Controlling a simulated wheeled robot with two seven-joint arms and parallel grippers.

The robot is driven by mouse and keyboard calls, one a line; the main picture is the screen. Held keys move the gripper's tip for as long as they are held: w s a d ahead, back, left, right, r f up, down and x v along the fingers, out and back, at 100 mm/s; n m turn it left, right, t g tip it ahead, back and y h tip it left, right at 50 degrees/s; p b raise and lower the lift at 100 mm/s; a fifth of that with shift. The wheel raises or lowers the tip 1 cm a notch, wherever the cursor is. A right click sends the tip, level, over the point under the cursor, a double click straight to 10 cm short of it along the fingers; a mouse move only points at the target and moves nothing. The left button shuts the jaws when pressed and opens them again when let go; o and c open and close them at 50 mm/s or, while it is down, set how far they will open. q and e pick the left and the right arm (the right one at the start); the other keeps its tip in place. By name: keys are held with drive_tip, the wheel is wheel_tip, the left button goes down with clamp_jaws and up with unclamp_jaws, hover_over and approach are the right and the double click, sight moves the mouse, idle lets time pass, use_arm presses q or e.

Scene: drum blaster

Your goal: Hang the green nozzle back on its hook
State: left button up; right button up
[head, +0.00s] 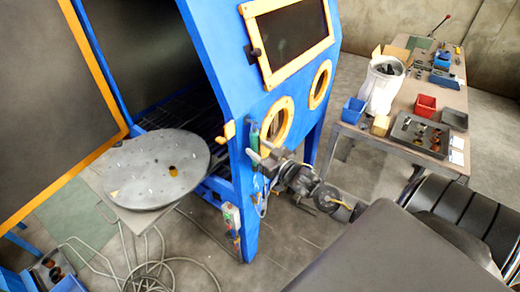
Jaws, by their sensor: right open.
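The green nozzle (254,137) is a small upright green cylinder at the front corner of the blue blasting cabinet, just left of its lower orange porthole. My right gripper (257,156) reaches in from the right, its open fingers just below and beside the nozzle. I cannot tell whether they touch it. The hook cannot be made out at this size. A thin hose or cable hangs below the gripper beside the blue post. My left gripper is not in view.
The blue cabinet (215,45) stands with its door (50,90) open on the left. A round metal turntable (150,170) sits out in front. Hoses (150,265) lie on the floor. A workbench (405,100) with red and blue bins is at the right.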

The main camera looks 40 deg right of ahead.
drive_tip(key=shift+s, duration=0.1)
drive_tip(key=shift+s+f, duration=0.15)
drive_tip(key=shift+s, duration=0.1)
drive_tip(key=s+b, duration=0.3)
drive_tip(key=s, duration=0.7)
drive_tip(key=shift+d+b, duration=0.35)
drive_tip(key=shift+d, duration=0.1)
drive_tip(key=shift+s, duration=0.1)
